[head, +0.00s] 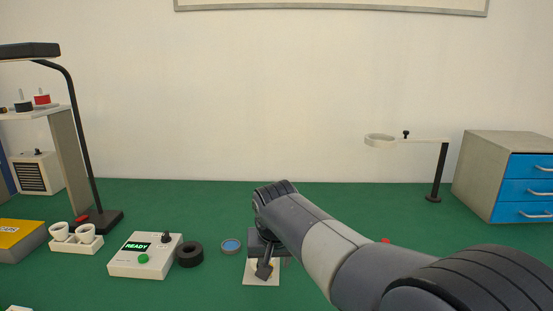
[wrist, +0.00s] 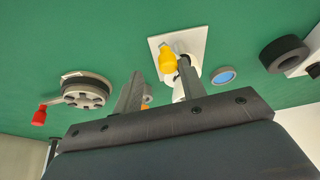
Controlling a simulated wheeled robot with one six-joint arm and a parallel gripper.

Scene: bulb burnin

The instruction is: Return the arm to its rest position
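My arm reaches from the lower right of the head view to the middle of the green bench. My gripper (head: 265,270) is low in front of or above a white square plate (head: 250,279). In the wrist view my gripper (wrist: 158,84) has its two fingers apart, with green bench visible between them. The plate (wrist: 158,43) lies beyond the fingertips, with a yellow-tipped part (wrist: 168,60) on it beside the right finger. A small orange patch shows low between the fingers; I cannot tell what it is. No held object is visible.
A blue-faced disc (head: 231,246), black ring (head: 189,255) and control box (head: 145,258) reading READY stand left of the gripper. A grey wheel with a red handle (wrist: 86,92) is near the left finger. A ring stand (head: 438,175) and drawer cabinet (head: 487,175) are right.

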